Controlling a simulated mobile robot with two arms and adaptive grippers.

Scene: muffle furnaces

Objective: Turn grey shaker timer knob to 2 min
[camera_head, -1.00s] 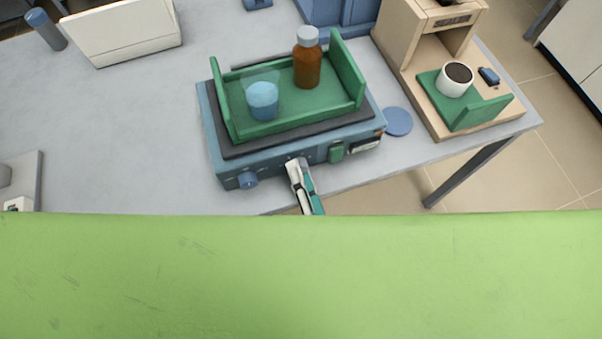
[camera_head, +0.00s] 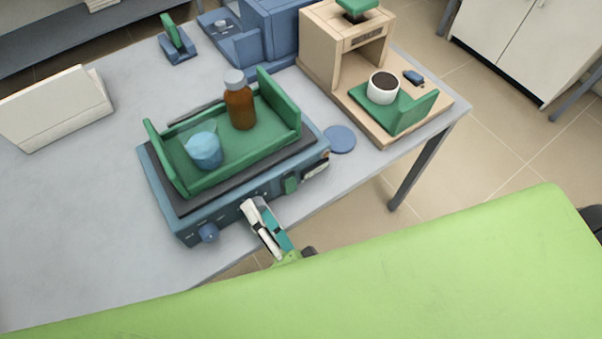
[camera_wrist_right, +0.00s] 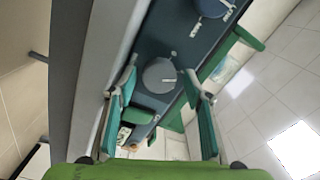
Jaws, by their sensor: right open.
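The shaker (camera_head: 190,226) is a blue-grey box on the table, with a dark top plate and a green tray (camera_head: 178,180). Its front panel has a blue knob (camera_head: 208,232) at the left and a green switch (camera_head: 291,184) further right. My right gripper (camera_head: 254,206) is at the panel between them. In the right wrist view, the round grey timer knob (camera_wrist_right: 160,75) with a white pointer mark lies between the two open fingers (camera_wrist_right: 159,82), with gaps at both sides. The fingers hide this knob in the head view. My left gripper is out of view.
A brown bottle (camera_head: 240,105) and a beaker of blue liquid (camera_head: 205,152) stand in the tray. A blue disc (camera_head: 339,139) lies right of the shaker. A beige machine (camera_head: 321,60) with a cup (camera_head: 382,88) stands behind right.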

